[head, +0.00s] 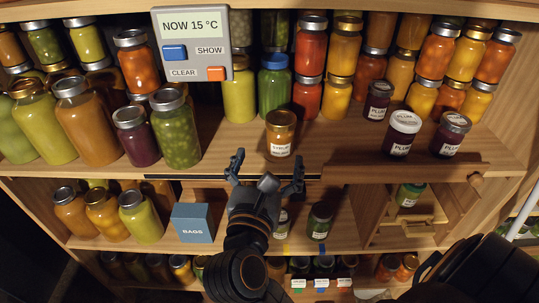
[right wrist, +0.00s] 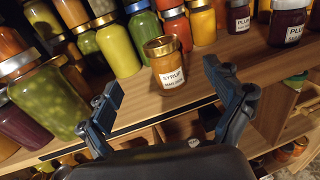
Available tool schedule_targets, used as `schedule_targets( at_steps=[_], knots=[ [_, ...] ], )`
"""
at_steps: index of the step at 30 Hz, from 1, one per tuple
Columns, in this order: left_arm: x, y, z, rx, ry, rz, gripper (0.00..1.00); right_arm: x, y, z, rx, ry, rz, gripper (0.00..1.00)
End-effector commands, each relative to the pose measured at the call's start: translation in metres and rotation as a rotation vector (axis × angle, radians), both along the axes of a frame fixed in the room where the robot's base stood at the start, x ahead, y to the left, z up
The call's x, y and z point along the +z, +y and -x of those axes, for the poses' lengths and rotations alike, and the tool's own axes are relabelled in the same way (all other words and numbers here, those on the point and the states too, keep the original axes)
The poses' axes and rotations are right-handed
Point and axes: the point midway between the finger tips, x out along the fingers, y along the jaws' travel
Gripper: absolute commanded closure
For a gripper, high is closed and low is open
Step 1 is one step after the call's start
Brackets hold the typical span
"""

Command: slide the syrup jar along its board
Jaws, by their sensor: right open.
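The syrup jar (head: 281,134) stands upright on the wooden shelf board (head: 232,160) in the head view. It has amber contents, a gold lid and a white label reading SYRUP. My right gripper (head: 266,170) is open and empty in front of the jar, at the board's front edge, with its fingers spread to either side. In the right wrist view the syrup jar (right wrist: 166,62) stands beyond and between the two open fingertips (right wrist: 166,78), apart from both. My left gripper is not in view.
Plum jars (head: 402,133) stand to the right of the syrup jar. A green jar (head: 175,128) and a purple jar (head: 135,136) stand to its left. Several jars line the back. A temperature display (head: 191,44) hangs above. A blue BAGS box (head: 193,223) sits on the shelf below.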

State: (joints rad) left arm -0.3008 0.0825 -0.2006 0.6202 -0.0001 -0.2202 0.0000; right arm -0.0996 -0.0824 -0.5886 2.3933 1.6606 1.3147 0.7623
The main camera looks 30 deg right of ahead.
Motion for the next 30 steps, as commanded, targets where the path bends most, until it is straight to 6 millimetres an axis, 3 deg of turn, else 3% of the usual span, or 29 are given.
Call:
schedule_targets(
  at_steps=[7,21,30],
  knots=[
    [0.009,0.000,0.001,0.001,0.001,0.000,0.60,0.003,-0.013,-0.014,-0.002,0.001,0.007,0.09],
    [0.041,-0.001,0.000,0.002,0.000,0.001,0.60,0.004,-0.074,-0.079,-0.001,0.001,0.009,0.09],
    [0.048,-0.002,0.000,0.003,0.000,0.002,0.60,0.001,-0.093,-0.100,0.000,0.001,0.004,0.09]
  ],
)
